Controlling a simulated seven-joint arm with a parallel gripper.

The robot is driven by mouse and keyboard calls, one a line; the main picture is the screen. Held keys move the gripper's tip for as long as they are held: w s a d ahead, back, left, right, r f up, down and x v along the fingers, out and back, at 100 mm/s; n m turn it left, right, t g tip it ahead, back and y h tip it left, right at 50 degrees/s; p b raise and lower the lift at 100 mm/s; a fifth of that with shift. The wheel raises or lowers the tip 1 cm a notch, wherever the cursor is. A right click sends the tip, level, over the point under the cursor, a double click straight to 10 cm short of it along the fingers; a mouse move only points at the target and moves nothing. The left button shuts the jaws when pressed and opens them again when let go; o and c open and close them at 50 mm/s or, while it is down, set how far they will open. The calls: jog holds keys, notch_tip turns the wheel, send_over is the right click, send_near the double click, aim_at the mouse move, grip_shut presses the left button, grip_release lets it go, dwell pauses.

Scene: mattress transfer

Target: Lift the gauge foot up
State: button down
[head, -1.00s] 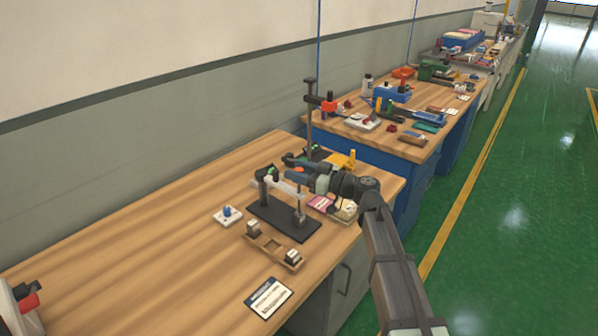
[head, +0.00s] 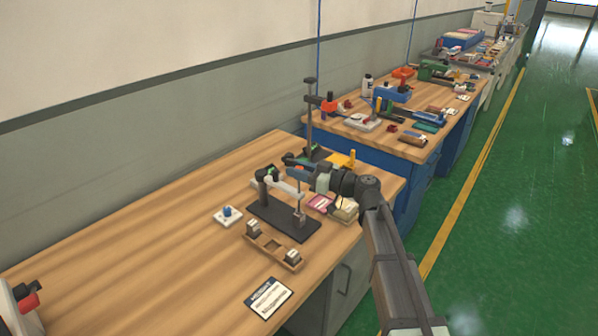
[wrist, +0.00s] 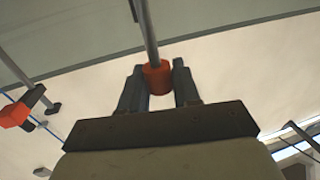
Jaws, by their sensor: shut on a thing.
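The dial-gauge stand has a dark base plate (head: 275,224) and a white arm (head: 287,187) reaching over it. A thin metal rod (head: 299,200) passes upright by the arm's end, with a small grey foot (head: 299,219) low on it, near the plate. I cannot tell if the foot touches the plate. My gripper (head: 298,168) is at the rod's top, above the white arm. In the wrist view, my gripper (wrist: 159,82) is shut on a red cylindrical knob (wrist: 158,76) at the end of the rod (wrist: 148,32).
A wooden holder (head: 272,247) with small grey blocks lies in front of the plate. A white pad with a blue knob (head: 228,214) is at left. A label card (head: 268,298) lies near the front edge. Pink and tan blocks sit at right, under my wrist.

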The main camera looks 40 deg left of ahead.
jog(key=shift+r, duration=1.4)
jog(key=c, duration=0.9)
grip_release()
jog(key=shift+c, duration=0.2)
jog(key=shift+d, duration=0.1)
jog(key=w+d, duration=0.2)
jog(key=d, duration=1.1)
jog(key=shift+w+d, duration=0.2)
jog(key=shift+w, duration=0.15)
